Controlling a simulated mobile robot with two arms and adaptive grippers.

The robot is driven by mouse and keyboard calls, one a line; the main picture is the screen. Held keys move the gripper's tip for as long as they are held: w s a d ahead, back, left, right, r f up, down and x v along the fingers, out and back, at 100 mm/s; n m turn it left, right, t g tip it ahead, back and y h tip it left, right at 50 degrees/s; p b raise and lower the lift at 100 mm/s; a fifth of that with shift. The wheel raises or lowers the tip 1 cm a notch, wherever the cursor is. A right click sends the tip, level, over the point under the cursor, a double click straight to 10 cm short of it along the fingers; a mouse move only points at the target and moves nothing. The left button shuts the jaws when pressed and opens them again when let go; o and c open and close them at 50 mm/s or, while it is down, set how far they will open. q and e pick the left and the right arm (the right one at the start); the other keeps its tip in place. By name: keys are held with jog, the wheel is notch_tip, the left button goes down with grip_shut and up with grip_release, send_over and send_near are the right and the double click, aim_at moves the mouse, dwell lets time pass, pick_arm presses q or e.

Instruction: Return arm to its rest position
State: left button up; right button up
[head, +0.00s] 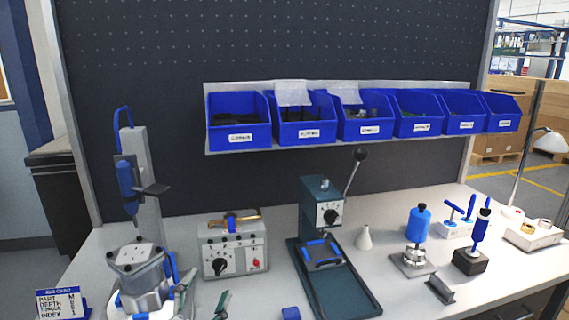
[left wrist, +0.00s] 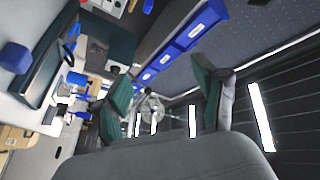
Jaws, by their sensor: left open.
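My left gripper (head: 205,295) shows at the bottom edge of the head view, left of centre, over the front of the workbench. Its two green-padded fingers are spread apart, and I see nothing between them. In the left wrist view the open fingers of my left gripper (left wrist: 165,95) also stand apart and empty, with the bench and blue bins tilted behind. In the head view a grey machined housing (head: 138,275) sits in a round fixture to the left of the gripper. My right gripper is in neither view.
A screwdriver stand (head: 150,185) rises behind the housing. A control box (head: 234,248) and a lever press (head: 322,215) stand behind and right of the gripper. Blue bins (head: 238,133) line a shelf at the back. A blue block (head: 290,313) lies at the front edge.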

pick_arm(q)
jog(key=s+a+f+n+g+y, duration=0.3)
jog(key=s+f+n+g, duration=0.15)
jog(key=f, duration=0.35)
jog(key=s+a+f+n+g+y, duration=0.25)
jog(key=s+a+f, duration=0.2)
jog(key=f, duration=0.35)
jog(key=s+d+f+n+g+h, duration=0.1)
jog(key=s+f+g, duration=0.4)
jog(key=s, duration=0.4)
jog(key=s+d+f+n+g, duration=0.1)
jog(key=s+f+g, duration=0.35)
jog(key=s, duration=0.45)
notch_tip(320, 180, down, 28)
jog(key=s+g, duration=0.1)
jog(key=s, duration=0.1)
jog(key=s+a+f, duration=0.1)
jog(key=s+f, duration=0.6)
jog(key=s, duration=0.1)
jog(key=s+a+f+g, duration=0.1)
jog(key=s+a+f, duration=0.1)
jog(key=s+f, duration=0.5)
jog(key=shift+s+a+f, duration=0.2)
jog(key=shift+s+a, duration=0.05)
jog(key=shift+s, duration=0.15)
